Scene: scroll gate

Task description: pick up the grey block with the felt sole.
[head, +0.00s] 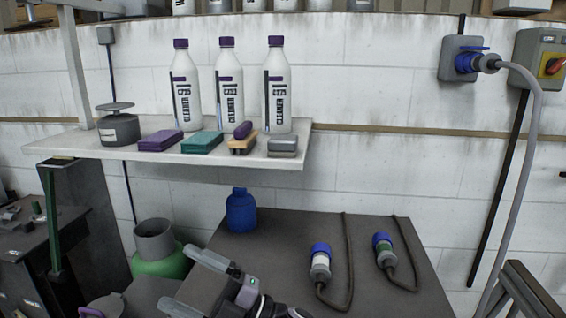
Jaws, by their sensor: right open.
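The grey block (282,146) lies at the right end of the white wall shelf (232,160), near its front edge. It has a lighter band along its side; its underside is hidden against the shelf. My right gripper (182,278) is low in the picture, below and to the left of the block and well apart from it. Its two pale fingers are spread, with nothing visible between them. My left gripper is not in view.
A purple block (160,141), a teal block (202,142) and a wooden brush with a purple grip (241,140) line the shelf left of the grey block. White cleaner bottles (277,85) stand behind. Below are a blue bottle (241,213) and cabled plugs (320,264) on a dark table (285,235).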

